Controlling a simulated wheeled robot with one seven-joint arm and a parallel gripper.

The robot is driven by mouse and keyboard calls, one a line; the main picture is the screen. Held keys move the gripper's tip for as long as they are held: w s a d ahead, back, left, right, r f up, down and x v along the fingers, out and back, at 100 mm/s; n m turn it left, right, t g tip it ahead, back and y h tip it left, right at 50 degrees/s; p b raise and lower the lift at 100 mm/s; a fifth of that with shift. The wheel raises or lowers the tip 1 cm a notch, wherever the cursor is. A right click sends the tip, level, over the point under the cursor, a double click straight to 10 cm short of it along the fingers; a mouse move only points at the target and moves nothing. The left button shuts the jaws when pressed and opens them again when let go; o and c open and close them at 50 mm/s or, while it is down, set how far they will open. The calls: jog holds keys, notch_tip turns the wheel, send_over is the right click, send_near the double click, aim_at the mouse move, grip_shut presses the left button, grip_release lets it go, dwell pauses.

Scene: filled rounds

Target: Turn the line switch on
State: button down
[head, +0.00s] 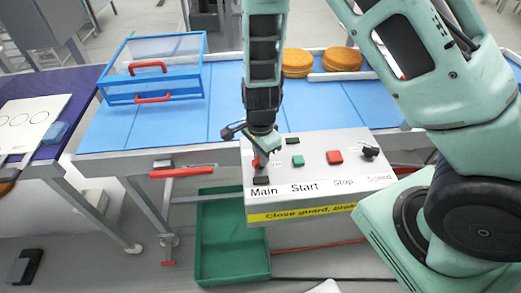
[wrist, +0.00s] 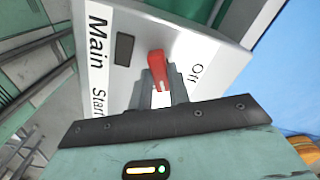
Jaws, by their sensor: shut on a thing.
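The line switch is a red lever (wrist: 158,68) on the control box (head: 315,186), by the label "Main". My gripper (head: 263,150) reaches down to the box's left end. In the wrist view its fingers (wrist: 160,96) are closed around the red lever. In the head view the lever (head: 257,161) is mostly hidden by the fingers. An "Off" label (wrist: 196,70) is printed to the right of the lever in the wrist view, and a dark window (wrist: 124,49) lies to its left. I cannot tell which position the lever is in.
Green (head: 298,160) and red (head: 335,157) buttons and a black knob (head: 370,151) sit right of the switch. A clear guard with a blue frame (head: 157,66) and red handles stands on the blue belt (head: 228,85). Orange rounds (head: 297,63) lie behind. A green crate (head: 230,270) is below.

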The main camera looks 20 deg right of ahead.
jog(key=m+p, duration=0.3)
jog(key=m, duration=0.2)
jog(key=shift+w+r+m, duration=0.1)
jog(key=shift+m, duration=0.3)
dwell(0.4)
jog(key=c, duration=1.3)
grip_release()
notch_tip(320, 180, up, 17)
jog(key=shift+r+p, duration=0.15)
jog(key=shift+p, duration=0.35)
